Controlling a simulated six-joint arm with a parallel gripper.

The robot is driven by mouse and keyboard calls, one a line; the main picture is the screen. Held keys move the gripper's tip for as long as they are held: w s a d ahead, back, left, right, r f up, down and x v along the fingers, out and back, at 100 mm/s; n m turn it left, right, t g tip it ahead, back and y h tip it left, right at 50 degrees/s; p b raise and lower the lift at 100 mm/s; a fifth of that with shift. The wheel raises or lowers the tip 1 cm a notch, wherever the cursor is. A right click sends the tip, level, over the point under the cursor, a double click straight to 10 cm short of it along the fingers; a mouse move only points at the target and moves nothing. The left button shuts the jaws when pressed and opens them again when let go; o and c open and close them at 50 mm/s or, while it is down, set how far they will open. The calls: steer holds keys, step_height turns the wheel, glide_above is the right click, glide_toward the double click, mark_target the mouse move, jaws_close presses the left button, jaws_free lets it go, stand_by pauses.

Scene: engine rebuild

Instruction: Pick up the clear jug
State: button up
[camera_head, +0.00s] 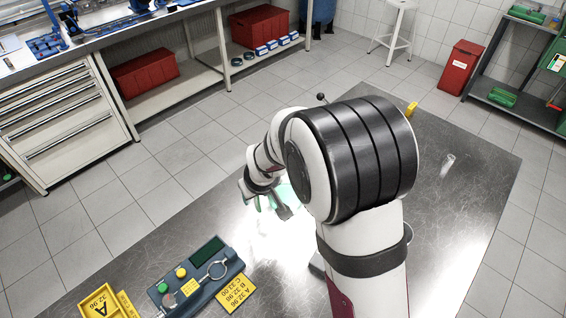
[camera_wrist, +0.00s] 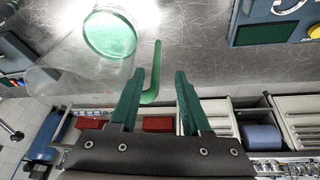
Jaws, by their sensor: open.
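The clear jug (camera_wrist: 70,62) is at the upper left of the wrist view, see-through, with a green disc at one end and a green handle (camera_wrist: 152,75). My gripper (camera_wrist: 157,75) is open. The handle shows between its two green-faced fingers in that view; I cannot tell whether it touches either one. In the head view my gripper (camera_head: 270,207) is low over the metal table, left of my arm. Only a greenish patch of the jug shows there, and my gripper and arm hide most of it.
On the metal table (camera_head: 130,262), a blue-grey device (camera_head: 190,275) with buttons and yellow number plates (camera_head: 235,293) lie at the front left. A small clear cylinder (camera_head: 448,164) stands at the right, and a yellow piece (camera_head: 412,108) is at the far edge.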

mark_target(255, 201)
steer(key=x, duration=0.5)
steer(key=shift+d+f, duration=0.1)
steer(key=shift+f, duration=0.3)
jaws_close()
stand_by(1.0)
